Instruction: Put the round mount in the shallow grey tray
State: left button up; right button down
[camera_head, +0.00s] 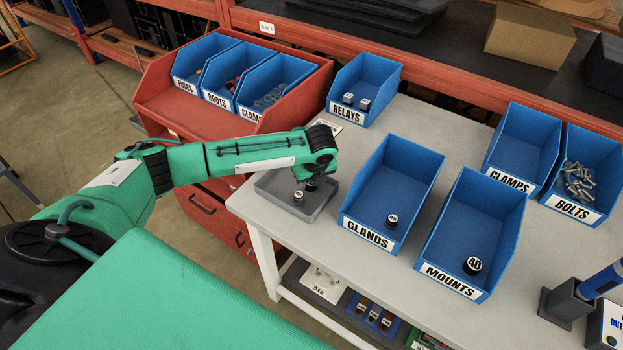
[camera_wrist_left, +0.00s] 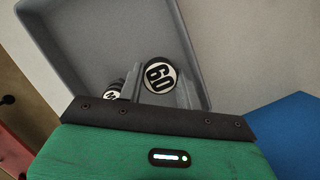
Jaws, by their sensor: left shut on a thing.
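The shallow grey tray (camera_head: 268,200) sits at the left corner of the table; its bare floor also shows in the left wrist view (camera_wrist_left: 85,38). My left gripper (camera_head: 312,185) is low over the tray's right part. In the wrist view my left gripper (camera_wrist_left: 160,70) is shut on a round black mount (camera_wrist_left: 159,77) with a white top marked 60. In the head view the gripper mostly hides this mount. A smaller round piece (camera_head: 298,197) stands in the tray, left of the gripper; it is partly hidden in the wrist view (camera_wrist_left: 115,90). I cannot tell whether the held mount touches the tray floor.
The blue MOUNTS bin (camera_head: 433,255) holds a round mount marked 40 (camera_head: 473,265). The GLANDS bin (camera_head: 375,195), right of the tray, holds one small piece (camera_head: 391,220). The RELAYS bin (camera_head: 375,75) stands behind. A red rack (camera_head: 165,100) with blue bins is left of the table.

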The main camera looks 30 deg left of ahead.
pick_arm(q)
jog(key=o, duration=0.7)
jog(key=shift+f, duration=0.1)
jog(key=b+v, duration=0.1)
jog(key=v, duration=1.1)
jog(key=shift+s, duration=0.1)
